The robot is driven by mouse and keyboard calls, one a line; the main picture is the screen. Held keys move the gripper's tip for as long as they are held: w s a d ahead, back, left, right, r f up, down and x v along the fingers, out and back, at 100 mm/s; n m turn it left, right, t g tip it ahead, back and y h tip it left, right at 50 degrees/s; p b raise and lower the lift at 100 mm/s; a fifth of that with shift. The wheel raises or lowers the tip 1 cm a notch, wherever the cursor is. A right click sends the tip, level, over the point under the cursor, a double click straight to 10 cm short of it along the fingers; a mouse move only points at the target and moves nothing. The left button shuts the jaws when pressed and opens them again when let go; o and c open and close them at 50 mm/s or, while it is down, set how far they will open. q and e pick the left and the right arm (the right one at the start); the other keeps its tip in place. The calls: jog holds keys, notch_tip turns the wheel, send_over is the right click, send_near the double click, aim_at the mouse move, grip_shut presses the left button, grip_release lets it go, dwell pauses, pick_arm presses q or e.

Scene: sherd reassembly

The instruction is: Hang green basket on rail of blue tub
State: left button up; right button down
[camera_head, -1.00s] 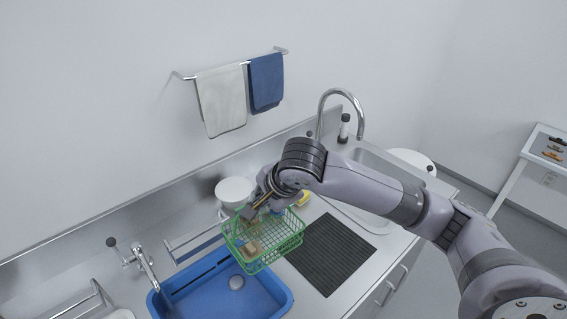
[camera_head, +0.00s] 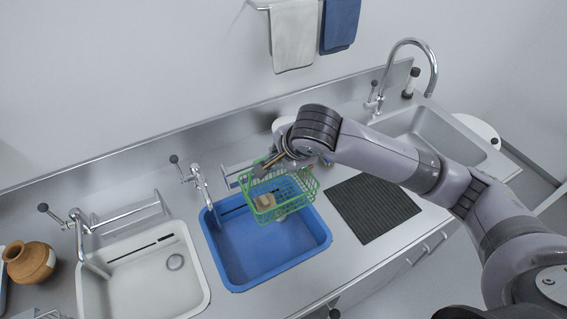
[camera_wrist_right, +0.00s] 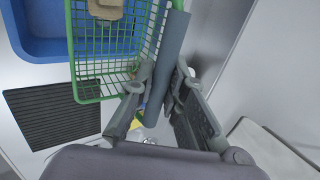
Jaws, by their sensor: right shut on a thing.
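The green wire basket (camera_head: 310,186) hangs from my right gripper (camera_head: 262,166) above the back right part of the blue tub (camera_head: 232,262). A tan piece (camera_head: 265,201) lies in the basket. In the right wrist view, the basket (camera_wrist_right: 92,85) is beside the fingers of my right gripper (camera_wrist_right: 158,88), with a grey-blue bar between them; the exact grip is hard to see. The blue tub (camera_wrist_right: 38,48) shows at the upper left there. A metal rail (camera_head: 229,181) runs behind the tub, partly hidden by the basket and gripper. My left gripper is not in view.
A white sink (camera_head: 150,285) with a rail behind it lies left of the tub. A tap (camera_head: 202,186) rises at the tub's back left. A black ribbed mat (camera_head: 372,208) lies to the right. A brown pot (camera_head: 30,262) stands at far left.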

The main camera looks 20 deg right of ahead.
jog(key=shift+w+a+f+b, duration=0.2)
jog(key=shift+w+f+b, duration=0.7)
jog(key=shift+w, duration=0.1)
jog(key=shift+w+a+f+b, duration=0.15)
jog(key=shift+w+f+b, duration=0.7)
jog(key=shift+w+b, duration=0.1)
jog(key=c, duration=1.5)
grip_release()
jog(key=shift+c, duration=0.2)
jog(key=shift+f, duration=0.1)
